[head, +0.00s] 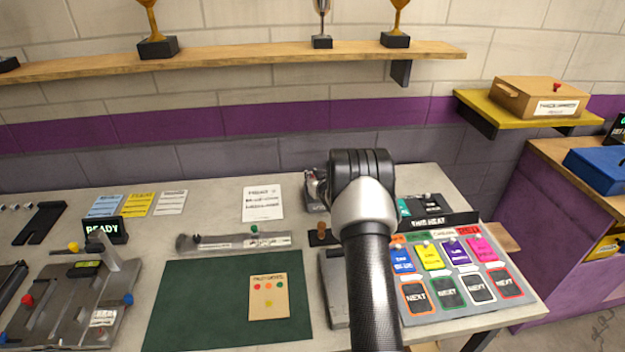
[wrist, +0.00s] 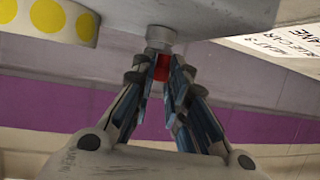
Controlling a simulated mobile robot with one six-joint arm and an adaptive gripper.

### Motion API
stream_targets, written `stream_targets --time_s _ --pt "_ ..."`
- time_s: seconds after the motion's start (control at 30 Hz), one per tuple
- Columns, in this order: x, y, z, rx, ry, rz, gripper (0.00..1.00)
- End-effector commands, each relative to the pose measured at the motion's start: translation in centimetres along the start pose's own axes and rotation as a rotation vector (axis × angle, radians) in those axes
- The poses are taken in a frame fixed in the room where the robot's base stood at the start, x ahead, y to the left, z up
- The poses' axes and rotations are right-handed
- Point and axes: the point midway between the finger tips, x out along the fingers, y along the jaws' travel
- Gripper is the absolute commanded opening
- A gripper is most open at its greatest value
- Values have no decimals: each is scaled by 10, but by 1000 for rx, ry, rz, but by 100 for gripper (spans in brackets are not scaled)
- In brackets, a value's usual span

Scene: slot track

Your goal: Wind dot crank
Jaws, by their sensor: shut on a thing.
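In the wrist view my gripper (wrist: 160,72) is shut on a small red knob (wrist: 161,66), which I take to be the crank's handle. A short grey stub (wrist: 160,36) joins the knob to a pale grey body (wrist: 215,14) above it. A roll of white tape with yellow dots (wrist: 62,20) shows at the upper left of that view. In the head view my arm covers the gripper and the crank. Only part of a small grey device (head: 315,188) shows left of my wrist, at the back of the table.
A green mat (head: 190,300) with a tan card (head: 268,297) lies left of my arm. A board of coloured cards (head: 455,275) stands close on the right. A grey track fixture (head: 75,300) is at the left. A wooden shelf (head: 240,60) with trophies hangs above.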

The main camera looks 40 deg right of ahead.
Motion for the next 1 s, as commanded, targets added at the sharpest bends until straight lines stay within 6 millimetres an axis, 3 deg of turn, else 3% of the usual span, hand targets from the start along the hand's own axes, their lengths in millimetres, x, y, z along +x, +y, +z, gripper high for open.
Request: stream_targets --time_s 0.37,1.0 --pt "4 2 2 64 9 157 0" --pt "2 8 -11 242 7 585 0"
